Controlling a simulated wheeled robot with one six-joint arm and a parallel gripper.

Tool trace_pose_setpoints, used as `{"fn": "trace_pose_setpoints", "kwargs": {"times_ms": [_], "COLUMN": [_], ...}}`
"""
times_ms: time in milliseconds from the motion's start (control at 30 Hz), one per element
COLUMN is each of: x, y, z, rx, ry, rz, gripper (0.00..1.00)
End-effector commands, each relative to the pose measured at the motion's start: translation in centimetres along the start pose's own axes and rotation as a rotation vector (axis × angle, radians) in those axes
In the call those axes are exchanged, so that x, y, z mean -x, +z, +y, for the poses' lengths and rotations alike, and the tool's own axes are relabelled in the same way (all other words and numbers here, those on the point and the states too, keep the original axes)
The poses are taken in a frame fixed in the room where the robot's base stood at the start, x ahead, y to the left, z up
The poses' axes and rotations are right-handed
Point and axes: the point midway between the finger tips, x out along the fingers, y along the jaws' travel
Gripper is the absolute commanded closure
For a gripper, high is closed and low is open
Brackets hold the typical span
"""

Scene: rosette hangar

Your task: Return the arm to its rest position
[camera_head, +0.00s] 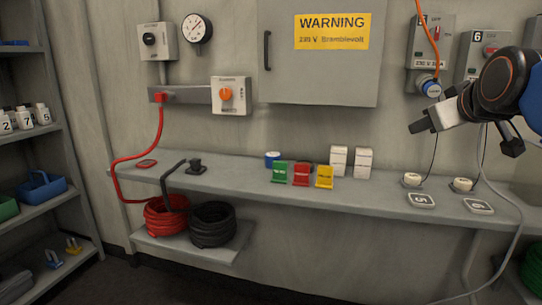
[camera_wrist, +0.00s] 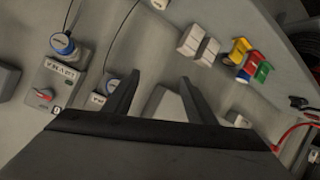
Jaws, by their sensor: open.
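My gripper (camera_head: 424,122) is raised in front of the wall, above the right part of the shelf in the head view. Its two fingers stand apart in the wrist view (camera_wrist: 160,82), with nothing between them. The grey wall cabinet's lower corner shows behind them there. My arm reaches in from the right edge of the head view. No held object is seen.
A long grey shelf (camera_head: 240,187) runs along the wall, holding green (camera_head: 280,173), red (camera_head: 301,175) and yellow (camera_head: 324,177) holders and white blocks (camera_head: 338,160). Switch boxes (camera_head: 432,35) and an orange cable (camera_head: 427,38) are near my gripper. A warning cabinet (camera_head: 315,80) is left of it.

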Motion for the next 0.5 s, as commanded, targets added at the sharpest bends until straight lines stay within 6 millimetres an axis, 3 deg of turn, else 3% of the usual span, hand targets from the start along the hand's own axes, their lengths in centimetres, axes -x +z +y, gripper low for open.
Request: {"fn": "trace_pose_setpoints", "kwargs": {"times_ms": [33, 200, 500], "x": [-0.2, -0.1, 2.5], "y": [2.6, 11.5, 27.3], "z": [-1.8, -7.4, -15.6], "rx": [-0.020, -0.095, -0.198], "ry": [-0.034, -0.130, -0.236], "rz": [-0.045, -0.213, -0.526], "gripper": [0.49, 0.49, 0.49]}}
